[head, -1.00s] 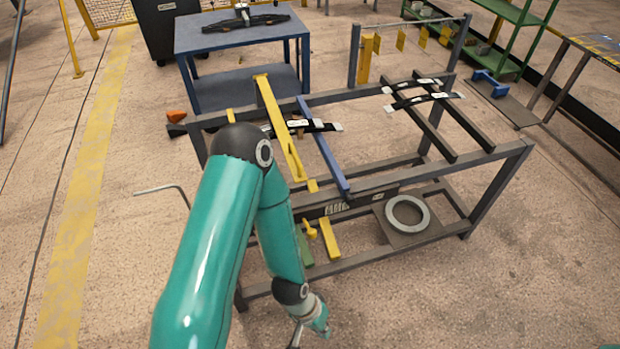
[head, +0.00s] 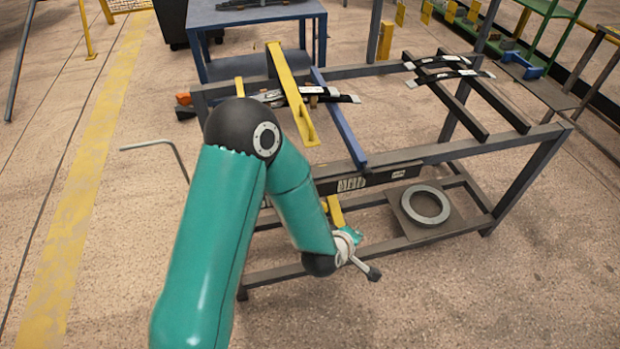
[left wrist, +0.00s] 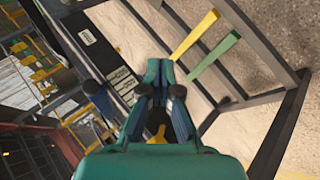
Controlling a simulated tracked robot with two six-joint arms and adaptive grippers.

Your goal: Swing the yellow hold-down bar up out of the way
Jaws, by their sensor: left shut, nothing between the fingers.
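The yellow hold-down bar (head: 290,90) lies lengthwise across the left part of the rack, over a black leaf spring pack (head: 335,96). Its near end has a slot and sits near the front rail, just above my forearm. A blue bar (head: 338,118) lies to its right. My left gripper (head: 373,273) is in front of the rack, low and well apart from the yellow bar. In the left wrist view its fingers (left wrist: 160,72) are together, with nothing held. My right gripper is out of view.
The dark steel rack (head: 530,150) has another leaf spring pack (head: 450,75) on its right. A grey ring (head: 425,205) lies on the lower shelf. Yellow (left wrist: 195,36) and green (left wrist: 214,56) pieces show in the left wrist view. Open floor lies in front of the rack.

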